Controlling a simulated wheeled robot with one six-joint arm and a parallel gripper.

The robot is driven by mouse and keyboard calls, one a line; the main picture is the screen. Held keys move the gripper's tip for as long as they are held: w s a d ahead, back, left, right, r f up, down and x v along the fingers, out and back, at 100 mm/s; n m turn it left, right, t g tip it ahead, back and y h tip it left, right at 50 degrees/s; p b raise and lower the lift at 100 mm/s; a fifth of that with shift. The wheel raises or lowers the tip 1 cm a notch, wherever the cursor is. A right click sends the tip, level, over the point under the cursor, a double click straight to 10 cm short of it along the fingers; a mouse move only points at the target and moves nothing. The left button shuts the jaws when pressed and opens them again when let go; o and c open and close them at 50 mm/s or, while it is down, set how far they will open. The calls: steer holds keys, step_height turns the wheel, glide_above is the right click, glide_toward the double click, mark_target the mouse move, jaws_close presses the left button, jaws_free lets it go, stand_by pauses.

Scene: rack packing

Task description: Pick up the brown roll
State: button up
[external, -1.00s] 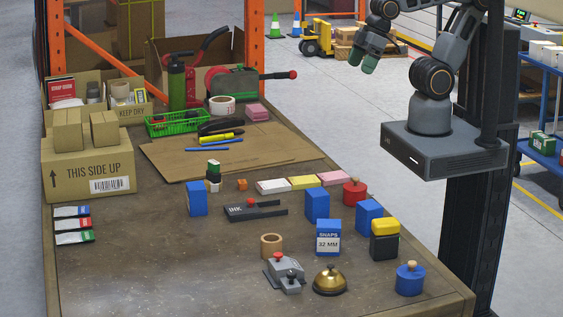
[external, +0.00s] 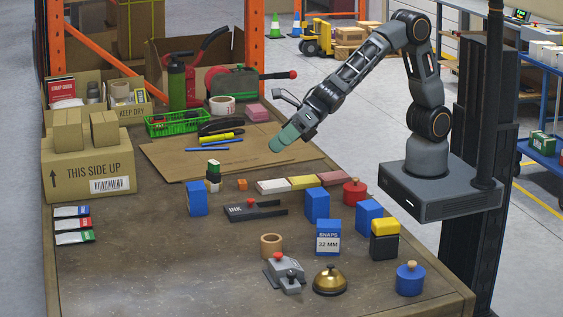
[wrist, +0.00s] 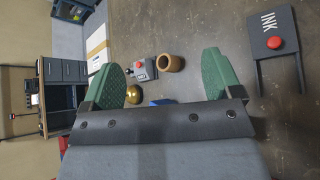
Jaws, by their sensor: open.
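The brown roll (external: 271,245) is a short hollow ring standing on the workbench, left of the blue SNAPS box. It also shows in the wrist view (wrist: 170,63), lying between and beyond my fingertips. My gripper (external: 283,141) is above the back part of the bench, over the flat cardboard, well behind and above the roll. In the wrist view its two green fingers (wrist: 166,72) are spread wide with nothing between them.
Near the roll are a grey device with a red knob (external: 284,273), a brass bell (external: 330,281) and the blue SNAPS box (external: 328,238). The black INK pad (external: 252,209) lies behind it. The front left of the bench is clear.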

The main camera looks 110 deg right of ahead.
steer(key=w+a+f+n+g+y+b, duration=0.1)
steer(key=w+a+f+n+y+b, duration=0.2)
steer(key=a+f+n, duration=0.7)
steer(key=n+y, duration=0.1)
steer(key=n, duration=0.1)
glide_toward(274, 235)
steer(key=x, duration=0.5)
steer(key=shift+f, duration=0.15)
steer(key=shift+m, duration=0.3)
steer(key=shift+p+x, duration=0.6)
steer(key=shift+x, duration=2.65)
steer(key=shift+s+a, duration=0.1)
steer(key=shift+a, duration=0.05)
steer(key=shift+c, duration=0.3)
steer(key=c, duration=0.9)
steer(key=shift+c, duration=0.2)
steer(key=shift+r+y, duration=0.2)
steer(key=shift+y, duration=0.1)
